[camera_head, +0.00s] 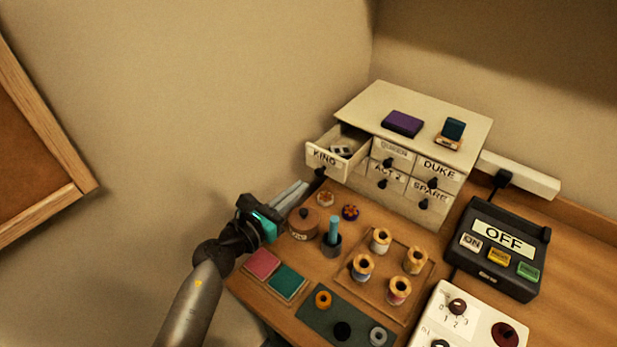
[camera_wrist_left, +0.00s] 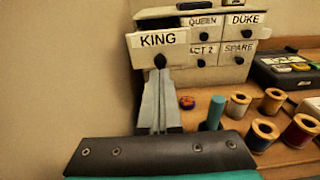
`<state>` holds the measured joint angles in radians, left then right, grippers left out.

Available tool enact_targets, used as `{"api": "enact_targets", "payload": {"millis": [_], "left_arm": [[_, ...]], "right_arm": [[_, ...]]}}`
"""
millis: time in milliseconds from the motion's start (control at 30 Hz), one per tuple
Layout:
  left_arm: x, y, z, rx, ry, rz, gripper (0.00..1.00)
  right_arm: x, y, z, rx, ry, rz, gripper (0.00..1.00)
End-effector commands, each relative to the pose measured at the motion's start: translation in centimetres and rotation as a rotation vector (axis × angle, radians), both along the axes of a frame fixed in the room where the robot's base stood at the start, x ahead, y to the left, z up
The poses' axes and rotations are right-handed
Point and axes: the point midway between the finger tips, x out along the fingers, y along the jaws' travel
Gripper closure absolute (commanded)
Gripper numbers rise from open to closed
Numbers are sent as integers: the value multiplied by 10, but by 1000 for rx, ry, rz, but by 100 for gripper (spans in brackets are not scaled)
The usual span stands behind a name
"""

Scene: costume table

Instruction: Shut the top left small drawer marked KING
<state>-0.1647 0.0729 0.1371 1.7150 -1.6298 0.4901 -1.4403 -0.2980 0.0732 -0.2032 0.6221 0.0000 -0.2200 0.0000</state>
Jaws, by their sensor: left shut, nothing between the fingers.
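The KING drawer (camera_head: 324,161) is the top left small drawer of the cream cabinet (camera_head: 437,122). It is pulled out, with small pale items inside, and a dark knob is on its front. The drawer front also shows in the left wrist view (camera_wrist_left: 158,44), straight ahead. My left gripper (camera_head: 302,188) is shut and empty, in front of and below the drawer front. In the left wrist view its fingertips (camera_wrist_left: 160,76) reach up to just beneath the knob; I cannot tell whether they touch it. My right gripper is not in view.
The QUEEN, DUKE, ACT 2 and SPARE drawers look shut. A purple box (camera_head: 402,124) and a teal stamp (camera_head: 453,129) sit on the cabinet. A round brown tin (camera_head: 303,223), a teal peg (camera_head: 334,230) and several thread spools (camera_head: 381,241) stand in front. A control box (camera_head: 499,248) is right.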

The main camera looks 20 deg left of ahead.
Motion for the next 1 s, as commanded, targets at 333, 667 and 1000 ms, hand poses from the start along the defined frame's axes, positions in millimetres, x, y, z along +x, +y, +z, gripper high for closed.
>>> {"api": "enact_targets", "payload": {"millis": [333,667,1000], "left_arm": [[36,-14,-3,-1,-1,0,100],[40,-15,-3,0,0,0,100],[59,-22,-4,-2,-1,-3,100]], "right_arm": [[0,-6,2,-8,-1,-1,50],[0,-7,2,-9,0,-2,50],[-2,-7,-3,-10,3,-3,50]]}}
